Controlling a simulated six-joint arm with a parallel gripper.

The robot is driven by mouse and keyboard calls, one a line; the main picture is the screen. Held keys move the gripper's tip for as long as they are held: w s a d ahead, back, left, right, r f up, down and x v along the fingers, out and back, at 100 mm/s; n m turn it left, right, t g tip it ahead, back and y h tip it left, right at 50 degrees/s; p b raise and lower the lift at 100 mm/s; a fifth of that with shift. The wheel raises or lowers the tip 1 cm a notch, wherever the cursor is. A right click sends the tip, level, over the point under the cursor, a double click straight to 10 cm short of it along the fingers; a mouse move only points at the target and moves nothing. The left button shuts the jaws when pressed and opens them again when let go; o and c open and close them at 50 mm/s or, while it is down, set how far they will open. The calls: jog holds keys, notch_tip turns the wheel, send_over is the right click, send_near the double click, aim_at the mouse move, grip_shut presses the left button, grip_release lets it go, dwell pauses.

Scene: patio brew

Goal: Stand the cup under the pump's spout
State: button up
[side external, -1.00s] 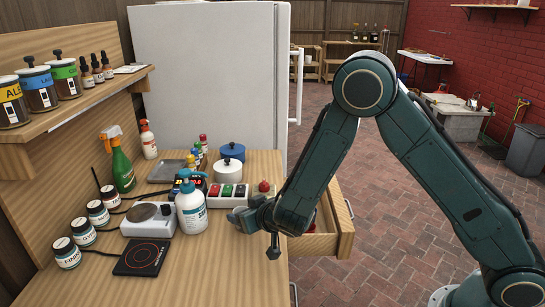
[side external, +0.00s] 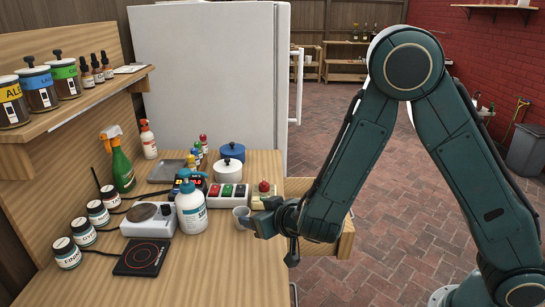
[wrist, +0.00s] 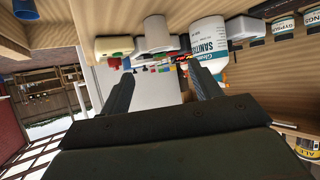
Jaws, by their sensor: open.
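The light grey cup (side external: 240,218) stands upright on the table, just right of the white pump bottle (side external: 192,212) with a blue pump head. A gap shows between cup and bottle in the side view. The cup does not look to be directly below the pump head (side external: 189,176). My gripper (side external: 256,223) is open, low over the table just right of the cup, apart from it or barely touching; I cannot tell which. In the wrist view the cup (wrist: 155,34) appears beyond the open fingers (wrist: 161,74), beside the labelled bottle (wrist: 209,47). The spout is hidden there.
A switch strip (side external: 228,193) and a red-button box (side external: 264,194) stand behind the cup. An open drawer (side external: 346,238) juts out at right. The front table area is clear.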

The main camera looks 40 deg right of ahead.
jog(key=s+d+r+m+g+h, duration=0.15)
jog(key=s+d+r+g, duration=0.25)
jog(key=s+d+r, duration=0.6)
jog(key=s+r+n+g+y, duration=0.1)
jog(key=s+r, duration=0.3)
jog(key=s, duration=0.5)
jog(key=s+r+n+g+y, duration=0.1)
jog(key=s+r, duration=0.3)
jog(key=s, duration=0.5)
jog(key=shift+s+a+n+y, duration=0.3)
jog(key=shift+s+n+y, duration=0.1)
jog(key=shift+n+y, duration=0.15)
jog(key=shift+r, duration=0.1)
